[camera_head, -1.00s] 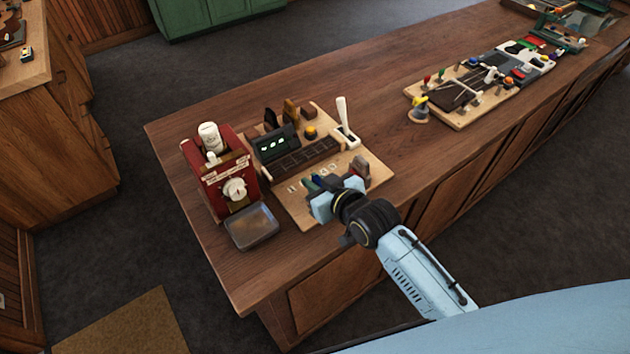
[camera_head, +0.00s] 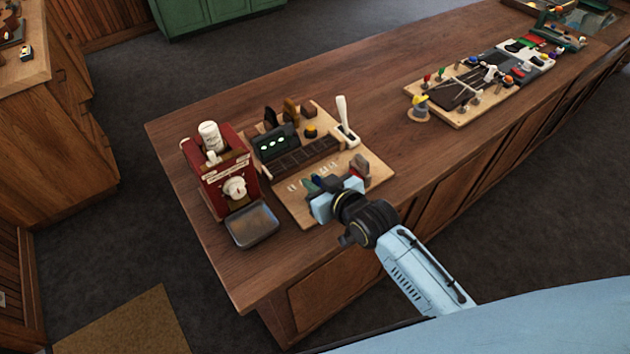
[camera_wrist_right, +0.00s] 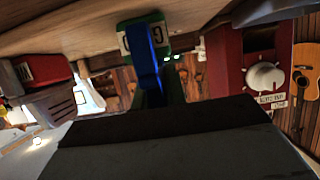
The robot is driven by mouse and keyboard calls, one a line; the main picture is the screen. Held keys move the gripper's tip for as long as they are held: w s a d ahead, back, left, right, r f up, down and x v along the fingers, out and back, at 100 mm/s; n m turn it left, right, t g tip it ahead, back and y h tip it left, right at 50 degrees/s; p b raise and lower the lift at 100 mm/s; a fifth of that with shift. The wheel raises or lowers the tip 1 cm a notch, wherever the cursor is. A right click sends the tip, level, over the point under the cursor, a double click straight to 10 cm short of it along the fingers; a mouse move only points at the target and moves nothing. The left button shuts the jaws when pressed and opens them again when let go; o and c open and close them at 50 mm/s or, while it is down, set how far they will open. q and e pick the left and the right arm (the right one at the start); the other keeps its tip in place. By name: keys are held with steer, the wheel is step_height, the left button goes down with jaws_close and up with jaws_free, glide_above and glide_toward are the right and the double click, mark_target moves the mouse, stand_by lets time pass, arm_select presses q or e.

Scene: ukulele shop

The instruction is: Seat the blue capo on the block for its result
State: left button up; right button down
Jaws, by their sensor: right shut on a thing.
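My right gripper (camera_head: 324,196) is low over the front of the pale wooden board (camera_head: 379,173), among a row of small clips. It is shut on what looks like the blue capo (camera_wrist_right: 146,55), which shows in the middle of the right wrist view. The fingertips are mostly hidden in both views. A green clip (camera_wrist_right: 158,24) with a pale numbered label shows close behind the blue capo. The dark fretted block (camera_head: 309,158) lies on the board beyond the gripper, with nothing clamped on it that I can see. My left gripper is not in view.
A dark box with lit marks (camera_head: 276,143) stands beside the fretted block. A white-handled lever (camera_head: 343,112) rises at its right end. A red machine (camera_head: 213,184) and a metal tray (camera_head: 253,222) stand to the left.

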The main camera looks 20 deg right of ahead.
steer(key=shift+f, duration=0.3)
steer(key=c, duration=1.7)
jaws_free()
steer(key=p+v, duration=0.4)
steer(key=v, duration=0.1)
steer(key=shift+s+r, duration=0.15)
steer(key=shift+p+v, duration=0.75)
steer(key=shift+v, duration=2.1)
